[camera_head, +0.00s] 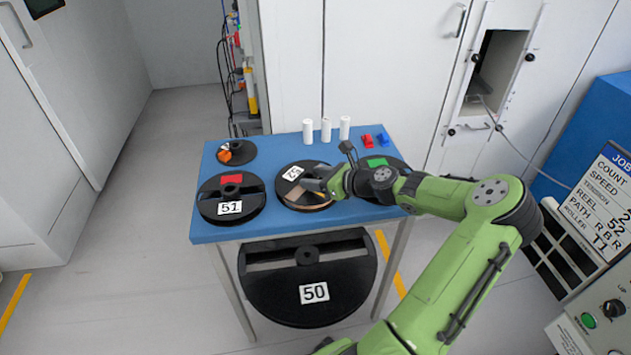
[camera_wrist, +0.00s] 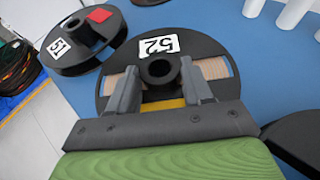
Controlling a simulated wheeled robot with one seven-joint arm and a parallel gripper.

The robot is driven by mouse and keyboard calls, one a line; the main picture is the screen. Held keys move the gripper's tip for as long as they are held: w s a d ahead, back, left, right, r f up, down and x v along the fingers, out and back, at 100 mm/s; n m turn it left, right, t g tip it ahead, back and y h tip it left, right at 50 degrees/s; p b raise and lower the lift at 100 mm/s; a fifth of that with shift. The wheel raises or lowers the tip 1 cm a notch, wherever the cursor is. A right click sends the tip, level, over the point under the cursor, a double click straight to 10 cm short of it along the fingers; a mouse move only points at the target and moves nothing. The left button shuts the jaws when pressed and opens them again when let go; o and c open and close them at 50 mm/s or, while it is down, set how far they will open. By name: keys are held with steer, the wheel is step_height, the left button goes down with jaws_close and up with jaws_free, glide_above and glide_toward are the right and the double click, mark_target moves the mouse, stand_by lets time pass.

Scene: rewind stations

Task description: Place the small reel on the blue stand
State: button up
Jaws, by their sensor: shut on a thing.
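My gripper (camera_head: 306,187) is shut on the hub of the black reel marked 52 (camera_head: 294,173). In the wrist view, its two fingers (camera_wrist: 160,82) stand on either side of the round hub of that reel (camera_wrist: 209,96). The reel shows tan windings and seems to lie flat on the blue table (camera_head: 270,219); any small gap beneath is hidden. A smaller black reel-like piece (camera_head: 244,158) with an orange block on it is at the table's back left. A small blue piece (camera_head: 383,140) sits at the back right. I cannot tell which thing is the blue stand.
Reel 51 (camera_head: 214,210) with a red patch lies left of reel 52. A green-patched reel (camera_head: 376,163) lies right, partly behind my arm. White cylinders (camera_head: 326,130) and a red piece (camera_head: 367,141) stand at the back. Large reel 50 (camera_head: 345,277) is below the tabletop.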

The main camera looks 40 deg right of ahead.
steer(key=shift+r, duration=0.1)
steer(key=o, duration=1.3)
steer(key=shift+o, duration=0.2)
